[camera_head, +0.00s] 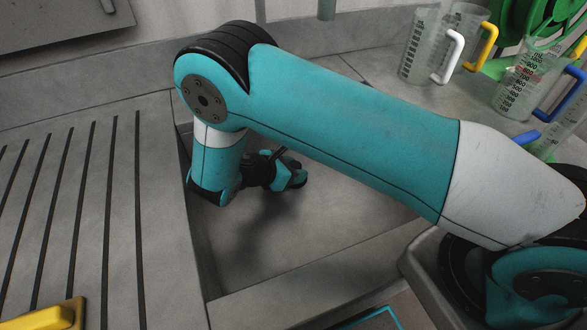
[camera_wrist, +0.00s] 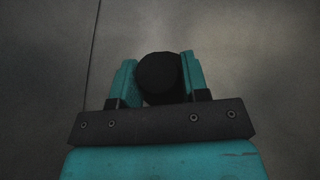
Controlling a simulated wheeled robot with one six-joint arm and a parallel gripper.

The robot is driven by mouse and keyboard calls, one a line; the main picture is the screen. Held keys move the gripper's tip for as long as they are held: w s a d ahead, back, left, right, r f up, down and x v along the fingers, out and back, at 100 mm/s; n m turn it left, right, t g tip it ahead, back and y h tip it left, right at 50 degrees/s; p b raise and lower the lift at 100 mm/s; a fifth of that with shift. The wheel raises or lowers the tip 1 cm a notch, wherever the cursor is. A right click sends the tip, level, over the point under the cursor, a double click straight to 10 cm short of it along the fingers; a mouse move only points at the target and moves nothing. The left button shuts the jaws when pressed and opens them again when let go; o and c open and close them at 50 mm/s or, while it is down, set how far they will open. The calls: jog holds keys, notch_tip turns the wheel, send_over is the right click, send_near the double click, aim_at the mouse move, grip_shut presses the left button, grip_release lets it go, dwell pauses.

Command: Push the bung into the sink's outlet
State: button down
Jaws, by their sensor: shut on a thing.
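My gripper (camera_wrist: 160,62) is shut on the black round bung (camera_wrist: 162,80), which sits between its two teal fingers in the wrist view. In the head view my gripper (camera_head: 292,172) hangs low inside the grey metal sink (camera_head: 290,250), below my bent arm. The bung cannot be made out there. Bare grey sink metal with a thin dark seam line lies behind the bung in the wrist view. The outlet shows in neither view; my arm covers part of the sink.
A grooved drainboard (camera_head: 90,210) lies left of the sink, with a yellow object (camera_head: 50,316) at its near edge. Measuring jugs with white (camera_head: 420,50) and blue (camera_head: 522,85) handles stand at the back right, near a green reel (camera_head: 530,22). The sink walls surround my gripper.

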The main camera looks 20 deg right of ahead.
jog(key=c, duration=0.5)
grip_release()
jog(key=shift+c, duration=0.2)
jog(key=shift+a, duration=0.1)
jog(key=shift+a+r+p, duration=0.2)
jog(key=shift+r+p, duration=0.3)
jog(key=shift+r, duration=0.1)
jog(key=shift+s+a+r+p, duration=0.15)
jog(key=shift+a+r+p, duration=0.4)
jog(key=shift+r, duration=0.3)
jog(key=shift+s+a+r+p, duration=0.1)
jog(key=shift+a+r+p, duration=0.25)
jog(key=shift+r+p, duration=0.45)
jog(key=shift+s+a+r+p, duration=0.15)
jog(key=shift+a+r+p, duration=0.35)
jog(key=shift+r, duration=0.4)
